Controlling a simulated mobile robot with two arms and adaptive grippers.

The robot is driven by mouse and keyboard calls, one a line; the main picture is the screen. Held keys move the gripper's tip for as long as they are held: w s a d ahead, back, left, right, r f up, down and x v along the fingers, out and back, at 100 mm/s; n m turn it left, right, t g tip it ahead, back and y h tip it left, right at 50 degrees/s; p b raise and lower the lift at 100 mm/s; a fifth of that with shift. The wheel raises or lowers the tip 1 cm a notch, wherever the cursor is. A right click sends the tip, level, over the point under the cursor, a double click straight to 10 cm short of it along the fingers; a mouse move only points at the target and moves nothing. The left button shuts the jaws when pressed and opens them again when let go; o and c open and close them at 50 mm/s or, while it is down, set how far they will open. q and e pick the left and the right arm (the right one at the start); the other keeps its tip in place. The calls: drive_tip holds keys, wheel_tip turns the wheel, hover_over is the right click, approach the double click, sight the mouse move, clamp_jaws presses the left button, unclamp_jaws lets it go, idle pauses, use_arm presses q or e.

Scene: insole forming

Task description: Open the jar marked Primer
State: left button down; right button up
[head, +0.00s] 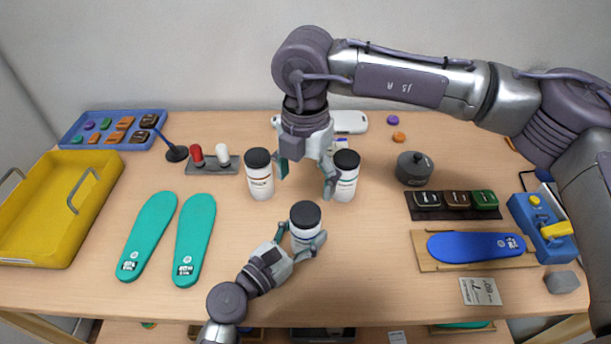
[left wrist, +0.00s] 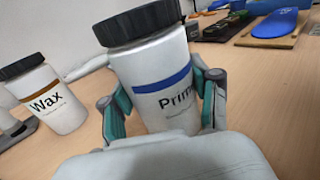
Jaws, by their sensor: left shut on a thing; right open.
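The Primer jar (head: 305,231) is white with a black lid (head: 305,213) on it. In the left wrist view the jar (left wrist: 160,95) shows a blue stripe and the partly hidden word "Prim", and its lid (left wrist: 147,22) is in place. My left gripper (head: 302,239) is shut around the jar's body from the front, with a finger on each side in the left wrist view (left wrist: 160,112). The jar stands nearly upright; I cannot tell whether it touches the table. My right gripper (head: 306,177) is open, pointing down, empty, behind and above the lid.
The Wax jar (left wrist: 57,97), also in the head view (head: 260,182), stands left of the right gripper. Another black-lidded jar (head: 346,185) stands close on its right. A grey pot (head: 414,171) is further right. Teal insoles (head: 194,240) lie left.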

sight(305, 212)
use_arm(q)
drive_tip(key=shift+f, duration=0.1)
use_arm(e)
drive_tip(key=m, duration=0.7)
drive_tip(key=shift+f, duration=0.65)
wheel_tip(305, 212, down, 7)
drive_tip(key=shift+r, duration=0.1)
